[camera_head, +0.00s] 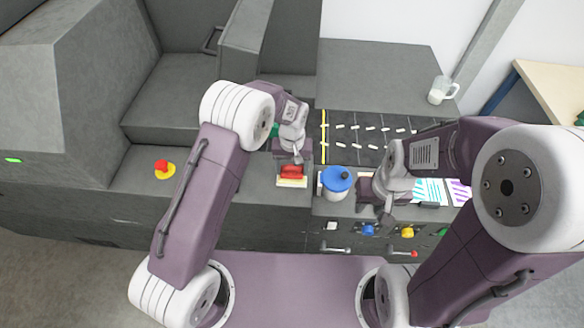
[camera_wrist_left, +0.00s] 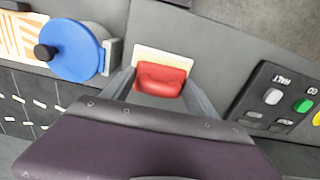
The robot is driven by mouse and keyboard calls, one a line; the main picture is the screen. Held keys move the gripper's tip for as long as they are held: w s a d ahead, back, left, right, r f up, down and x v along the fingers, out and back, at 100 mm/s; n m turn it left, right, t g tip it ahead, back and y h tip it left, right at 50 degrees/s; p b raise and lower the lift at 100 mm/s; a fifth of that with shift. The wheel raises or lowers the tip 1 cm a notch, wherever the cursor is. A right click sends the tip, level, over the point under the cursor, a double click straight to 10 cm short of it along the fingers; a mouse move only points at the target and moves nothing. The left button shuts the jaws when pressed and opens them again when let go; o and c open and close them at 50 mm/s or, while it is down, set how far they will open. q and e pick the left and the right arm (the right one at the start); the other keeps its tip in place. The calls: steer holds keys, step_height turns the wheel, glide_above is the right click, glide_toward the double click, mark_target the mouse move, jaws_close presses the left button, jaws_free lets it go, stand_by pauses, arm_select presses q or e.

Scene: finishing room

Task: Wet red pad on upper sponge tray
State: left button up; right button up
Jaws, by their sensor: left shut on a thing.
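The red pad (camera_head: 291,172) is a red block above a pale cream slab (camera_head: 291,183) near the front edge of the grey worktop. My left gripper (camera_head: 292,160) comes down from behind and is shut on the red pad. In the left wrist view the red pad (camera_wrist_left: 162,78) sits between its two fingers, with the cream slab (camera_wrist_left: 165,58) beyond. I cannot tell whether that slab is the pad's own face or a sponge tray. My right gripper (camera_head: 368,192) is right of the blue-lidded pot (camera_head: 336,182); its fingers are too hidden to tell their state.
A red button on a yellow base (camera_head: 165,168) is at left. A dark panel with white marks (camera_head: 365,140) lies behind the pot. Striped cards (camera_head: 430,191) lie at right and a clear mug (camera_head: 441,90) stands at the back. A switch panel (camera_wrist_left: 275,100) shows in the left wrist view.

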mark_target(292, 166)
arm_select(q)
steer(key=shift+f+b, duration=0.35)
steer(key=shift+f, duration=0.15)
stand_by(0.4)
steer(key=shift+f, duration=0.1)
stand_by(0.9)
step_height(292, 166, up, 7)
steer(key=p, duration=0.5)
stand_by(0.6)
